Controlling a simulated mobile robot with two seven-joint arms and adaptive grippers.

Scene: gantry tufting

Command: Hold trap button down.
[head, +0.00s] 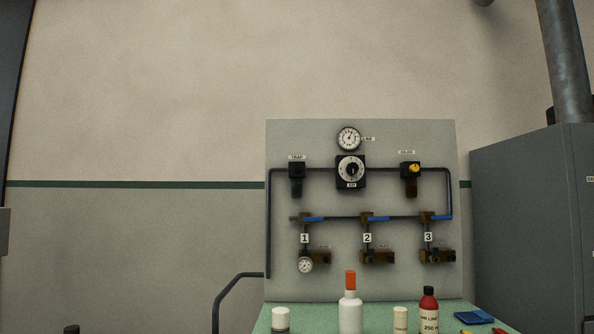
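The grey air panel (360,280) stands upright against the wall side, behind a green bench top. A dark block with a label reading TRAP (297,171) sits at the panel's upper left, on the dark pipe, with a darker bowl below it. A separate button on the trap is too small to make out. Neither of my grippers shows in the head view, so their state is hidden.
Blue-handled valves numbered 1 (305,238), 2 (367,238) and 3 (428,237) sit below. Bottles, including a white one (350,314), stand on the bench. A grey cabinet (525,230) is right.

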